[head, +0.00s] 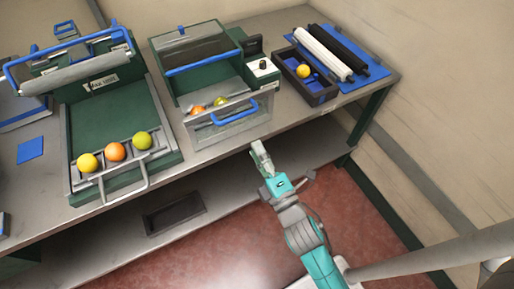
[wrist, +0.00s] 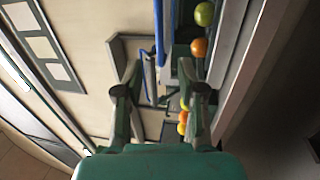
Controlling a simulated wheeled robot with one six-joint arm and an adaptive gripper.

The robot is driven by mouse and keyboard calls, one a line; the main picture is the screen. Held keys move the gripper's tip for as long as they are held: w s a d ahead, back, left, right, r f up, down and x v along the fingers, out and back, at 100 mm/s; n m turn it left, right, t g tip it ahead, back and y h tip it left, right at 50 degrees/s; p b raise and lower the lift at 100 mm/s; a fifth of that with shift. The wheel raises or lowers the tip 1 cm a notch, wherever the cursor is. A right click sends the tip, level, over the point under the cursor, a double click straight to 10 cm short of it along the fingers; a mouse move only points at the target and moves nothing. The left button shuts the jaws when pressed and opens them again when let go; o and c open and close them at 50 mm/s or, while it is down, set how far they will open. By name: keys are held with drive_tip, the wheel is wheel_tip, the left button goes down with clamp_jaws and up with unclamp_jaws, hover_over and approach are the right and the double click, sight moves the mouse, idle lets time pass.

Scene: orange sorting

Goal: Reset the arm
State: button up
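My arm (head: 298,228) reaches up from the lower right over the red floor, in front of the bench. My gripper (head: 259,148) is at the bench's front edge, below the middle green machine's drawer (head: 235,122), and touches no fruit that I can see. In the wrist view my gripper (wrist: 160,68) has its two fingers apart, with nothing held between them. Fruit and bench parts show beyond the fingers there, including a yellow-green fruit (wrist: 204,14) and an orange one (wrist: 199,47).
The left green tray (head: 112,115) holds a row of three fruits at its front. Orange and yellow fruits lie in the middle drawer. Floor (head: 230,245) is clear.

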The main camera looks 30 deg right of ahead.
drive_tip(key=s+f+m+g, duration=0.2)
drive_tip(key=s+m, duration=0.7)
drive_tip(key=s, duration=0.6)
drive_tip(key=s+f+m+g, duration=0.2)
drive_tip(key=s+m, duration=0.7)
drive_tip(key=s, duration=0.6)
drive_tip(key=shift+d+f+g, duration=0.15)
drive_tip(key=shift+f+g, duration=0.25)
drive_tip(key=shift+g, duration=0.3)
